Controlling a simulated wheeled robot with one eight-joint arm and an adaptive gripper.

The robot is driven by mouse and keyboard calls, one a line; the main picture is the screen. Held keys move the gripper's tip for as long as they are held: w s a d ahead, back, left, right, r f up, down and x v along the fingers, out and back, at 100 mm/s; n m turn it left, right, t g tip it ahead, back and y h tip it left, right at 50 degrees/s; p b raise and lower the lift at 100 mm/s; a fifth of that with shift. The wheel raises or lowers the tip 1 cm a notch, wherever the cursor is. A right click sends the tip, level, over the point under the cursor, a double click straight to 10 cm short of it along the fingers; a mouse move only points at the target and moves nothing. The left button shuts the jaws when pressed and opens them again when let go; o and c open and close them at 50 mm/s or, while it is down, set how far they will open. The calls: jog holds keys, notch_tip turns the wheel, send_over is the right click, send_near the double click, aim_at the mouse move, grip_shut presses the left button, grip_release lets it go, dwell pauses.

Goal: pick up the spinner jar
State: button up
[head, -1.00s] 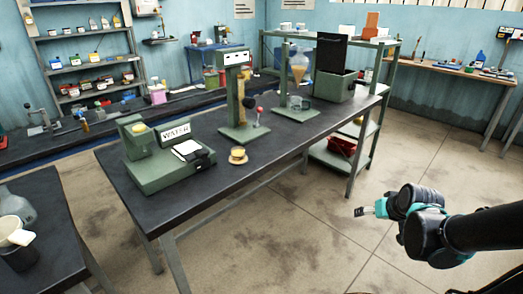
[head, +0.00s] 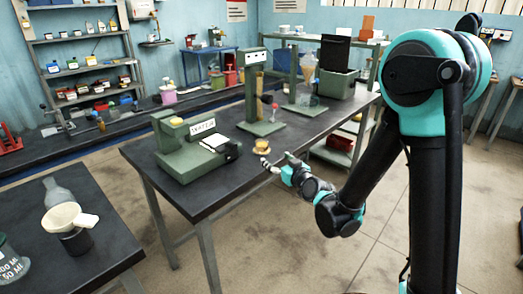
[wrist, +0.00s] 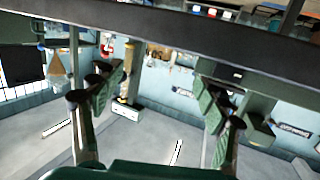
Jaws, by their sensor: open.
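A small round yellow-topped item (head: 261,145) sits on the dark bench near its front edge, just right of the green scale. A clear glass vessel (head: 310,103) stands under a funnel on a green stand further back. I cannot tell for sure which is the spinner jar. My gripper (head: 266,164) is at the bench's front edge, close to the yellow-topped item and a little below it in the head view. In the wrist view, which looks upside down, my fingers (wrist: 155,120) are spread apart with nothing between them. The yellow-topped item does not show clearly there.
The dark bench (head: 222,188) carries the green scale (head: 186,160) with a label, a tall green stand (head: 251,95) and a green box (head: 337,85). A second bench (head: 100,258) at left holds a white funnel cup (head: 68,217) and glassware. The floor in front is clear.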

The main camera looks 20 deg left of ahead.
aim_at(264, 149)
jog(key=x, duration=1.3)
jog(key=shift+w+a+r, duration=0.15)
jog(key=shift+w, duration=0.1)
jog(key=c, duration=1.1)
